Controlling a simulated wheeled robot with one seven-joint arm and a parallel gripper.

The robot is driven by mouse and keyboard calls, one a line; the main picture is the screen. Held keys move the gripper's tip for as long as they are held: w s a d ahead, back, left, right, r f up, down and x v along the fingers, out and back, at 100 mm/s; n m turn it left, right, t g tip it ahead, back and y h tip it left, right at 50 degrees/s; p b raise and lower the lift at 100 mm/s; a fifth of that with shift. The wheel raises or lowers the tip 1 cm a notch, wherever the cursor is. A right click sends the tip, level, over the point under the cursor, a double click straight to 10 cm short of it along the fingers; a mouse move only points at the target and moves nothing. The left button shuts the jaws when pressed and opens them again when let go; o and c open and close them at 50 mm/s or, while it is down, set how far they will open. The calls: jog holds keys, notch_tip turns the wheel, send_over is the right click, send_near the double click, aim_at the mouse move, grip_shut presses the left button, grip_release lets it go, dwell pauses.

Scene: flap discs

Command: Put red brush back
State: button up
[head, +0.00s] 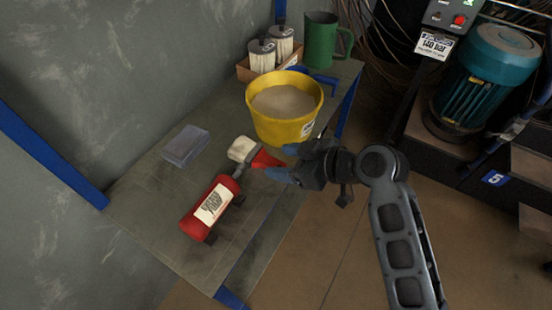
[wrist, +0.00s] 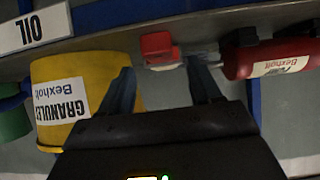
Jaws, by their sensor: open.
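The red brush (head: 266,160) lies on the grey table, between the yellow bucket and a red cylinder. A cream block (head: 242,149), which looks like its bristles, lies at its left. In the wrist view the red end of the brush (wrist: 158,46) shows ahead, between the two fingertips in the picture. My gripper (head: 284,162) is open, with its blue fingers pointing left at the brush's red end. In the wrist view my gripper (wrist: 160,72) has its fingers apart with a gap between them. I cannot tell whether they touch the brush.
A yellow granules bucket (head: 284,124) stands close behind my gripper. A red labelled cylinder (head: 210,210) lies in front of the brush. A grey-blue box (head: 185,146) is to the left. A cardboard box (head: 245,70) with cans and a green jug (head: 320,42) stand at the back.

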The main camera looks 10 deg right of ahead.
jog(key=v, duration=0.9)
jog(key=shift+s, duration=0.1)
jog(key=s+d+f+m+t+h, duration=0.2)
jog(key=s+d+f+m+h, duration=0.15)
jog(key=s, duration=0.45)
jog(key=s+d+f+m+t+h, duration=0.2)
jog(key=s+f+m+h, duration=0.15)
jog(key=s, duration=0.45)
jog(key=s+d+r+m+t+h, duration=0.1)
jog(key=s+r, duration=0.5)
jog(key=s, duration=0.2)
jog(key=s+d+r+m+t+h, duration=0.1)
jog(key=s+d+r+m+t, duration=0.1)
jog(key=s+r, duration=0.4)
jog(key=s, duration=0.2)
jog(key=shift+s+r+t, duration=0.3)
jog(key=shift+s+r, duration=0.05)
jog(key=shift+s, duration=0.05)
